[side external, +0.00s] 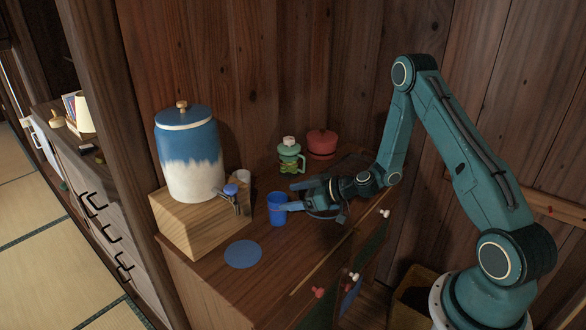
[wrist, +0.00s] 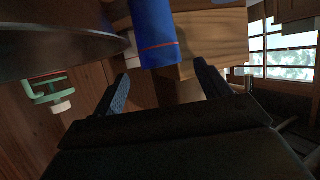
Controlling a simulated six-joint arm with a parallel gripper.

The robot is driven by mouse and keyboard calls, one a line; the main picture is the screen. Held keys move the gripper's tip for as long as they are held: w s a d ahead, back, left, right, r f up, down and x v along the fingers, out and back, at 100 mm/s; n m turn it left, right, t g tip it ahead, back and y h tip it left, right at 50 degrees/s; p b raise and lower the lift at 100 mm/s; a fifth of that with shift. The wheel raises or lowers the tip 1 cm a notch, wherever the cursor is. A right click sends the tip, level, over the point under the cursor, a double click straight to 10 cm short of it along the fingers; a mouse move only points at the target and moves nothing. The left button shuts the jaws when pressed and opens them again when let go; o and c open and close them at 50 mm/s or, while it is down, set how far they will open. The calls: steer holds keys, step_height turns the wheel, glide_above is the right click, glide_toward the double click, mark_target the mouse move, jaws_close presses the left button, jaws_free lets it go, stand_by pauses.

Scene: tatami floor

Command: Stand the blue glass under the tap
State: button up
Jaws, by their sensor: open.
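The blue glass (side external: 277,209) stands upright on the brown cabinet top, just right of the wooden block under the dispenser. In the wrist view the blue glass (wrist: 154,35) shows beyond the fingertips, with a thin red line near one end. My gripper (side external: 290,207) is at the glass's right side, low over the cabinet top. In the wrist view my gripper (wrist: 163,82) is open, its two fingers apart with the glass ahead in line with the gap. The tap (side external: 230,191), with a blue knob, sticks out of the white and blue dispenser (side external: 191,160).
The dispenser stands on a wooden block (side external: 185,232). A flat blue disc (side external: 243,254) lies in front of it. A green bottle (side external: 290,157) and a red lidded pot (side external: 322,144) stand at the back.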

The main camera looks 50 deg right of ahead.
mark_target(269, 199)
steer(key=shift+x, duration=1.1)
steer(key=shift+x, duration=2.6)
steer(key=c, duration=1.2)
steer(key=shift+r, duration=0.2)
step_height(269, 199, up, 20)
steer(key=shift+a+f, duration=0.1)
steer(key=shift+f, duration=0.05)
